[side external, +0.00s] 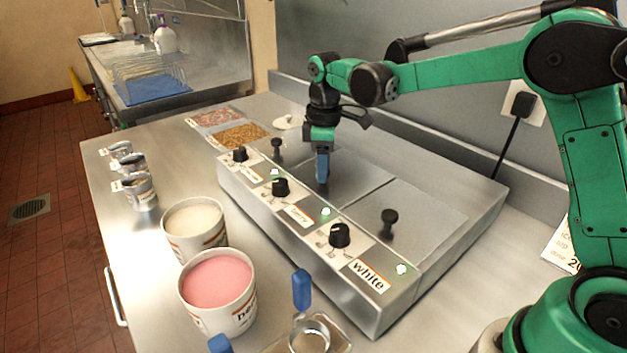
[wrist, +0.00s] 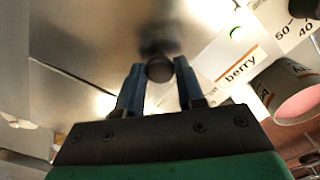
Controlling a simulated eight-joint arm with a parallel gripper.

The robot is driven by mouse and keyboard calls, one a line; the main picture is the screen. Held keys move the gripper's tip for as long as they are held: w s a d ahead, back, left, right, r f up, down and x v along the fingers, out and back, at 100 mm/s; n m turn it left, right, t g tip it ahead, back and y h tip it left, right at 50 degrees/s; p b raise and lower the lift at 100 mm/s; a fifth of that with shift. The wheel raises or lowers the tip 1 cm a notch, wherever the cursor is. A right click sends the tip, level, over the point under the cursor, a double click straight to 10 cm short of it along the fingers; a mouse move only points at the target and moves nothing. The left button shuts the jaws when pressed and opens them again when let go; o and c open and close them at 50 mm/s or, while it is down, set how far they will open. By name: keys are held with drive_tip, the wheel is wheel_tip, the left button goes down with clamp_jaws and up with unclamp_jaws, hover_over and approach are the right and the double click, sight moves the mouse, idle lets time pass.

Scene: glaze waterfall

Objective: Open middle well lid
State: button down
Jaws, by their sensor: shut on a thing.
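The middle well lid (side external: 350,180) is a flat steel plate in the top of the long steel warmer, behind the berry label (side external: 299,212). It looks flush with the warmer top. My gripper (side external: 322,181) points down over this lid with its blue fingers at the lid's knob. In the wrist view the dark round knob (wrist: 160,68) sits between the two blue fingertips of my gripper (wrist: 158,76), which is shut on it. In the side view the fingers hide the knob. The lid's steel surface (wrist: 95,58) fills the left of the wrist view.
The right lid's black knob (side external: 389,218) and the left lid's knob (side external: 277,146) stand on either side. Black dials (side external: 340,235) line the warmer's front. Tubs of pink (side external: 220,290) and cream (side external: 194,225) stand in front. Trays of toppings (side external: 240,135) lie behind left.

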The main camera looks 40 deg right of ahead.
drive_tip(key=d, duration=1.4)
drive_tip(key=shift+d, duration=0.35)
drive_tip(key=c, duration=0.5)
unclamp_jaws()
drive_tip(key=shift+c, duration=0.2)
drive_tip(key=shift+r, duration=0.1)
drive_tip(key=shift+r, duration=2.75)
drive_tip(key=shift+a, duration=0.1)
